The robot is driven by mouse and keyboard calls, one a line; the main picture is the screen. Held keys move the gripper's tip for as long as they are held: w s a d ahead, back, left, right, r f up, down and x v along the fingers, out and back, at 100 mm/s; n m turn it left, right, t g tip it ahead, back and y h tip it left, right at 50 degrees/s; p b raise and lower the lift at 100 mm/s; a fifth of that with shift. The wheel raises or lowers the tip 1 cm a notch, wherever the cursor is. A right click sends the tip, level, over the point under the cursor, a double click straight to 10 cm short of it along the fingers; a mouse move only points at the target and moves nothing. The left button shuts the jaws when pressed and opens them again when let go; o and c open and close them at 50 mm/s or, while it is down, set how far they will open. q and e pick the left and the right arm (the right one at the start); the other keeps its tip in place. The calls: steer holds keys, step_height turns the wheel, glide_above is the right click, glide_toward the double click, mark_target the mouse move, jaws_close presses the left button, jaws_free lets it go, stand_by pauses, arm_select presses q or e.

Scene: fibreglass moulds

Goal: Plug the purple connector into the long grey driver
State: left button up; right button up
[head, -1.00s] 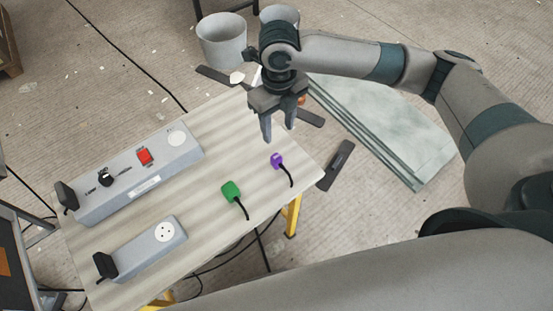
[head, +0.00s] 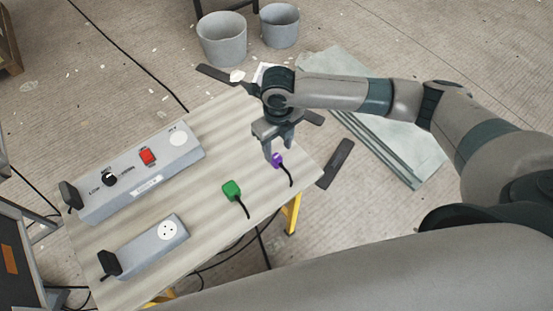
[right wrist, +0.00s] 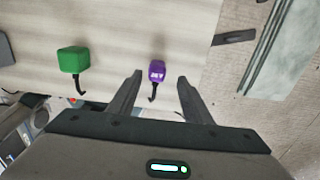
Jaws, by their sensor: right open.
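The purple connector (head: 278,160) lies near the right end of the table with its black cable trailing toward the front edge. It also shows in the right wrist view (right wrist: 157,71), with white lettering on it. My right gripper (head: 279,150) is open and empty, close above the purple connector. In the right wrist view its fingers (right wrist: 158,76) stand either side of the connector's line, apart from it. The long grey driver (head: 138,172) lies along the table's back left, with a round socket (head: 179,138) at its right end, a red switch and a black knob. My left gripper is not in view.
A green connector (head: 232,190) with a black cable lies left of the purple one. A shorter grey driver (head: 150,246) with a round socket lies at the front left. The table (head: 205,208) is clear between them. Buckets (head: 222,40) and sheets (head: 385,150) are on the floor beyond.

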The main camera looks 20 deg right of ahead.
mark_target(277, 156)
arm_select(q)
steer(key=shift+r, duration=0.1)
arm_select(e)
steer(key=shift+f, duration=0.1)
steer(key=shift+s+f, duration=0.1)
steer(key=shift+f, duration=0.05)
steer(key=f+p, duration=0.1)
steer(key=f, duration=0.2)
steer(key=shift+a+f+p, duration=0.2)
steer(key=shift+f+p, duration=0.15)
steer(key=shift+f, duration=0.45)
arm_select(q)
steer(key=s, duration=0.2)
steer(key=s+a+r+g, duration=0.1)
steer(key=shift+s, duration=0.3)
arm_select(e)
steer(key=c, duration=1.1)
